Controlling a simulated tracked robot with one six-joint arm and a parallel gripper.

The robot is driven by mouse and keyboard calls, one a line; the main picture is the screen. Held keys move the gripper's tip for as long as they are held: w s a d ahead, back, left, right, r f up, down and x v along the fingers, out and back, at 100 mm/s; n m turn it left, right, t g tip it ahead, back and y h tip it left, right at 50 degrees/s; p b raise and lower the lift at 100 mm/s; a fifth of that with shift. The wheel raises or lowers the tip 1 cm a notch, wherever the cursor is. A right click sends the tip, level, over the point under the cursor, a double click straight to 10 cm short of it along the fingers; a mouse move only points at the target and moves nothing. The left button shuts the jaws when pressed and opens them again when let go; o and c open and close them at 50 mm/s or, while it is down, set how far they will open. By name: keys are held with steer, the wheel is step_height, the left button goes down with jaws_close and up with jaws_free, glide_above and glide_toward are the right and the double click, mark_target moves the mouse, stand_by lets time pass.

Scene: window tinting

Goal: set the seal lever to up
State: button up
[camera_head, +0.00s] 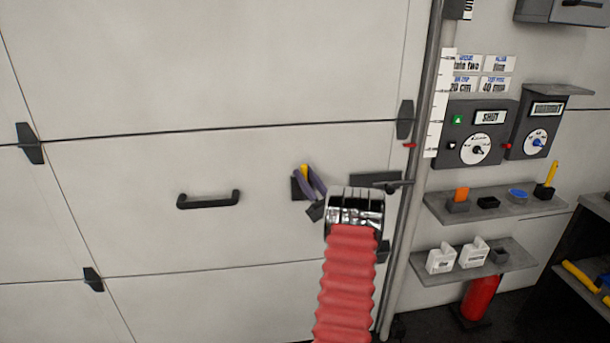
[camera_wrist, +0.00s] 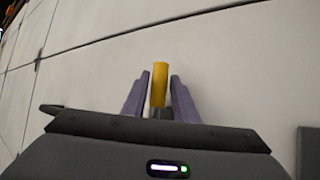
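The lever with a yellow handle (camera_head: 305,171), which I take to be the seal lever, is on a dark mount on the pale panelled door. In the wrist view the yellow handle (camera_wrist: 159,83) stands upright from a dark base. My gripper (camera_head: 310,178) is at the lever, its two purple fingers on either side of the handle. In the wrist view the fingers (camera_wrist: 159,92) show narrow gaps to the handle, so the gripper looks open around it. Part of the mount is hidden behind my gripper.
A black door handle (camera_head: 208,200) is left of my gripper. A dark latch plate (camera_head: 375,180) and a grey vertical pole (camera_head: 410,170) are to the right. Beyond are a control box (camera_head: 463,150) and shelves (camera_head: 495,205) with small items.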

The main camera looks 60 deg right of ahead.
steer(key=v, duration=1.3)
stand_by(0.4)
